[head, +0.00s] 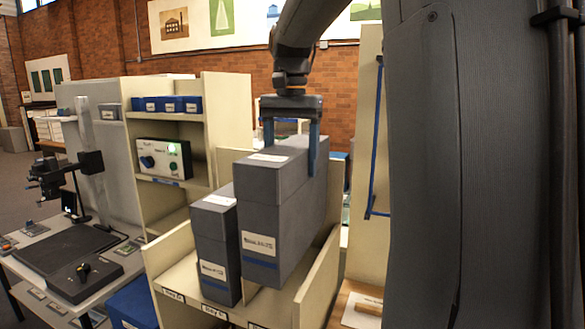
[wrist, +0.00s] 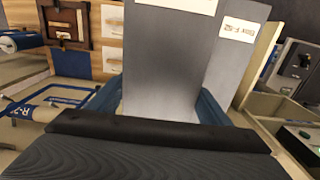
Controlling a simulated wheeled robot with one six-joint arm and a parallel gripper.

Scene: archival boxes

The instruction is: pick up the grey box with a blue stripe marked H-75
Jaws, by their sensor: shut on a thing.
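A large grey box (head: 280,205) with a blue stripe low on its front stands upright between the shelf's dividers in the head view. Its front label is too small to read surely. My gripper (head: 291,150) is above it, shut across its top with one blue finger on each side. In the wrist view, the grey box (wrist: 165,70) fills the space between the blue fingers (wrist: 155,105). Whether its bottom touches the shelf I cannot tell for certain.
A smaller grey box (head: 218,245), also blue-striped, stands close at its left; its top label shows in the wrist view (wrist: 238,28). A cream divider (head: 318,275) stands at the right. Left are a cream cabinet (head: 222,110), a blue box (head: 133,302) and a copy stand (head: 72,245).

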